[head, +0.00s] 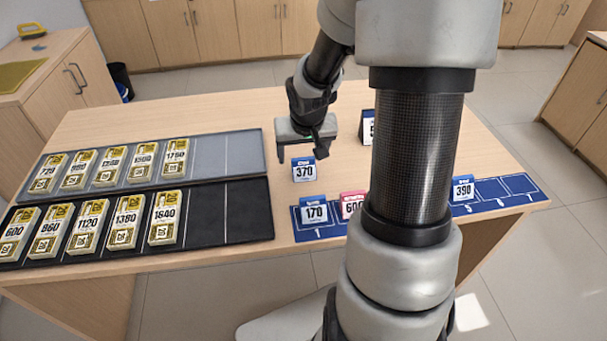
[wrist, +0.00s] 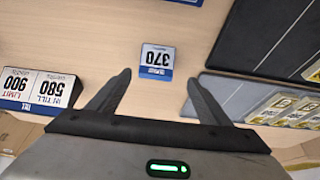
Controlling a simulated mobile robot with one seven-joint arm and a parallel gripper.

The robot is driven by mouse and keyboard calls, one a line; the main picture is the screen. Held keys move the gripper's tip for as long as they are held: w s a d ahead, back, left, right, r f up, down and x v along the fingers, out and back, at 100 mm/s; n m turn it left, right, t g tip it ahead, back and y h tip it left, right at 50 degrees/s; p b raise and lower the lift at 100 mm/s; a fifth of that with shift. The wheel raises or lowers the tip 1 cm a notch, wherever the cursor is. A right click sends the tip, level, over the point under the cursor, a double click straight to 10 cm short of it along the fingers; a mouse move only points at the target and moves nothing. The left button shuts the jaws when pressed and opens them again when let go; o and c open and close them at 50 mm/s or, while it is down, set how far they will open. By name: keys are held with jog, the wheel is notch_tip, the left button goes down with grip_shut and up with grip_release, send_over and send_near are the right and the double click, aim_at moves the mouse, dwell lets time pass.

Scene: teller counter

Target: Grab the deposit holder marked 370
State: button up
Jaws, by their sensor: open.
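The deposit holder marked 370 (head: 303,171) is a small white and blue block standing alone on the wooden counter, right of the trays. In the wrist view the 370 holder (wrist: 156,62) appears upside down, ahead of the fingertips and roughly between their lines. My gripper (head: 302,157) is open and empty, above and behind the holder in the head view. Its two fingers also show in the wrist view (wrist: 158,78), apart from the holder. Other holders, marked 170 (head: 314,213), 600 (head: 351,205) and 390 (head: 463,189), stand on the blue strip.
A grey tray (head: 205,150) and a black tray (head: 205,210) with several numbered yellow-white packs lie at left. The blue numbered strip (head: 513,187) lies along the front edge, partly hidden by my arm. A till sign (wrist: 38,90) stands near my gripper. Bare counter surrounds the 370 holder.

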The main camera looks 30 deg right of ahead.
aim_at(303, 161)
jog(key=x, duration=0.2)
jog(key=b+x, duration=0.1)
jog(key=x, duration=0.1)
jog(key=b+x, duration=0.1)
jog(key=x, duration=0.1)
jog(key=shift+w+d+f, duration=0.15)
jog(key=shift+d, duration=0.3)
jog(key=c, duration=1.1)
jog(key=shift+c, duration=0.2)
